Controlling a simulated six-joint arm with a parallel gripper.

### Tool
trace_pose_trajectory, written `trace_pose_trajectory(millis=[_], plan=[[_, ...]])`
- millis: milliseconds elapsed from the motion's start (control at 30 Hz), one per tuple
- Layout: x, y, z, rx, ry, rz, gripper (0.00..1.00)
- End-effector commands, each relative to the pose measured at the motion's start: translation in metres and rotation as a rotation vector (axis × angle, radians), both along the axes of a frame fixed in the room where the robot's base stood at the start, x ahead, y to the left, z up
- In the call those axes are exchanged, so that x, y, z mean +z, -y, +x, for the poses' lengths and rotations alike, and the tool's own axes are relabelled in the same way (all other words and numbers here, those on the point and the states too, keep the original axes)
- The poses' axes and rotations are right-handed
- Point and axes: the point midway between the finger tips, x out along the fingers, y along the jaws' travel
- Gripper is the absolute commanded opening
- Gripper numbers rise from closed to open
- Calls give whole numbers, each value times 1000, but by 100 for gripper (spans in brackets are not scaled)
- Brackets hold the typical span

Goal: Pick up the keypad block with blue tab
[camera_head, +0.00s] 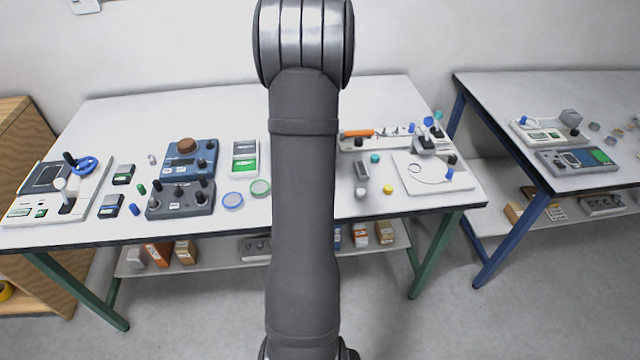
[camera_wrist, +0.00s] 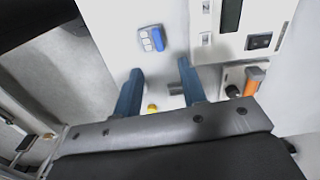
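The keypad block with blue tab (camera_wrist: 146,40) lies on a pale surface in the upper middle of the wrist view. It has pale square keys and a blue strip on its right side. My gripper (camera_wrist: 160,67) is open, its two blue fingers apart and empty. The block appears just beyond the fingertips, not touching them. In the head view my gripper is not visible, and I cannot pick out this block with certainty there.
Right of the block in the wrist view are a white panel with a dark screen (camera_wrist: 231,15) and an orange part (camera_wrist: 254,80). A grey cylinder (camera_wrist: 176,89) shows between the fingers. In the head view, devices crowd the white table (camera_head: 130,115); its back strip is clear.

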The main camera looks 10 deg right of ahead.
Motion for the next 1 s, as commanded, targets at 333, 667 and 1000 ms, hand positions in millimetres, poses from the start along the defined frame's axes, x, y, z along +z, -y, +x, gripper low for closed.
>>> trace_pose_trajectory(millis=[333, 667, 1000], plan=[[-54, 0, -1, 1, -2, 0, 38], [-92, 1, -4, 1, -3, 1, 38], [-108, 1, -3, 1, 0, 0, 38]])
